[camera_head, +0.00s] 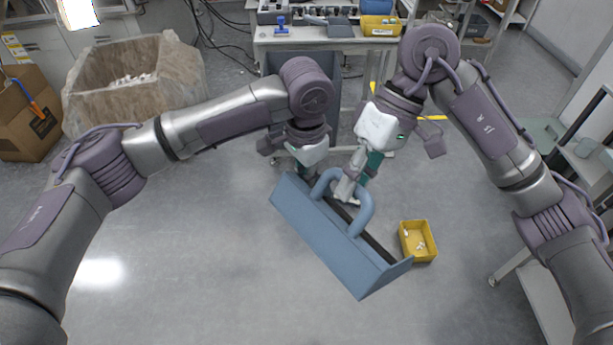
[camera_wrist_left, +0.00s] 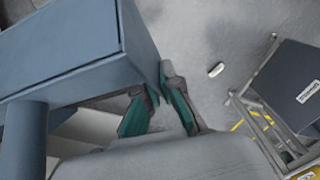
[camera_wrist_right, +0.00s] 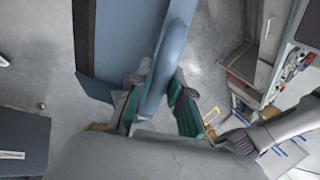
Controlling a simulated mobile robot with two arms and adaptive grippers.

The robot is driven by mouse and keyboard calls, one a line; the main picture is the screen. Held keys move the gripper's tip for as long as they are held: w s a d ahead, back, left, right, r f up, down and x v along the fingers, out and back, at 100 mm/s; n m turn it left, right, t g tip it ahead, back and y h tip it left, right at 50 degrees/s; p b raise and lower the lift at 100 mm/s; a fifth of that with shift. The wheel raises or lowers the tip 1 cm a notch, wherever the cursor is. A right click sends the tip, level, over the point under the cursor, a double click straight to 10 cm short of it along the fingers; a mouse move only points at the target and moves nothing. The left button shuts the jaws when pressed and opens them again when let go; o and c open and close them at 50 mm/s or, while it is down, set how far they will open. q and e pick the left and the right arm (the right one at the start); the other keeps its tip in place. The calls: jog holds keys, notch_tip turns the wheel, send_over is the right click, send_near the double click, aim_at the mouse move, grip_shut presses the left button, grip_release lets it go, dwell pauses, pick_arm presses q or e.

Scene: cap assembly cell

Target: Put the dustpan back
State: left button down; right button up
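The blue dustpan (camera_head: 325,240) with its looped handle (camera_head: 362,210) hangs tilted in the middle of the head view. My right gripper (camera_head: 348,188) has its fingers on either side of the handle; the right wrist view shows the handle (camera_wrist_right: 172,55) between the green-padded fingers (camera_wrist_right: 155,95). My left gripper (camera_head: 303,168) is at the dustpan's upper left end. In the left wrist view, its fingertips (camera_wrist_left: 154,82) are close together at a corner of the dustpan (camera_wrist_left: 70,50); whether they pinch that edge I cannot tell.
A yellow bin (camera_head: 418,256) with small white pieces shows right of the dustpan. A bench (camera_head: 330,40) at the back carries another yellow bin (camera_head: 380,25) and tools. A large wrapped carton (camera_head: 130,85) and a brown box (camera_head: 30,120) are left. The front floor is clear.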

jog(key=o, duration=0.5)
jog(key=shift+w, duration=0.1)
